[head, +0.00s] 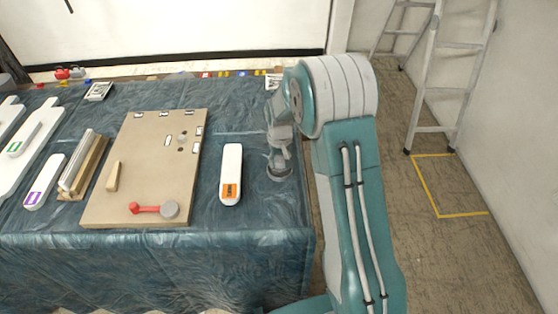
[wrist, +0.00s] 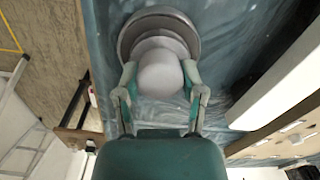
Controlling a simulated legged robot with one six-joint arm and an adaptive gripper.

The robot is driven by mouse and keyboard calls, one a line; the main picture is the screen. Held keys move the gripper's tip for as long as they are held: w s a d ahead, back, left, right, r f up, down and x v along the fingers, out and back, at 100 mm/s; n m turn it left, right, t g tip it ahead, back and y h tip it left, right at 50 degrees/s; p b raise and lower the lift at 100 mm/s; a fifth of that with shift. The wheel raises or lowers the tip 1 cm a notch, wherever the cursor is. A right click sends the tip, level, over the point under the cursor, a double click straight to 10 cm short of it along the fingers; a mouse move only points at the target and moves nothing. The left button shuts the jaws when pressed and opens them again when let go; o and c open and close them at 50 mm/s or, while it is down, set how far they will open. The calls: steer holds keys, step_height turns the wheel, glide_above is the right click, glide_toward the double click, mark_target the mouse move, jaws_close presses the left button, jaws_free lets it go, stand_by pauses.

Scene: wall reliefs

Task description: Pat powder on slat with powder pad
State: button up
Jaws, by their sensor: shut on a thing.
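My gripper (head: 278,150) is low over the right end of the table, to the right of the white slat-like piece with the orange label (head: 231,165). In the wrist view my gripper (wrist: 160,75) is shut on the rounded pale grey knob of the powder pad (wrist: 160,66). Below the knob are wide grey round rims (wrist: 188,22); I cannot tell whether they are all the pad or partly a dish under it. In the head view the powder pad (head: 280,172) is partly hidden by the fingers. The white piece also shows in the wrist view (wrist: 285,85), apart from the gripper.
A beige board (head: 140,185) with a red-handled tool (head: 150,209) and small fittings lies left of the white piece. White pieces with purple (head: 44,181) and green (head: 22,138) labels lie farther left. The blue covering (head: 255,215) is clear near the front right. A ladder (head: 445,80) stands right.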

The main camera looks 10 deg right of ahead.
mark_target(279, 159)
steer(key=shift+r, duration=3.4)
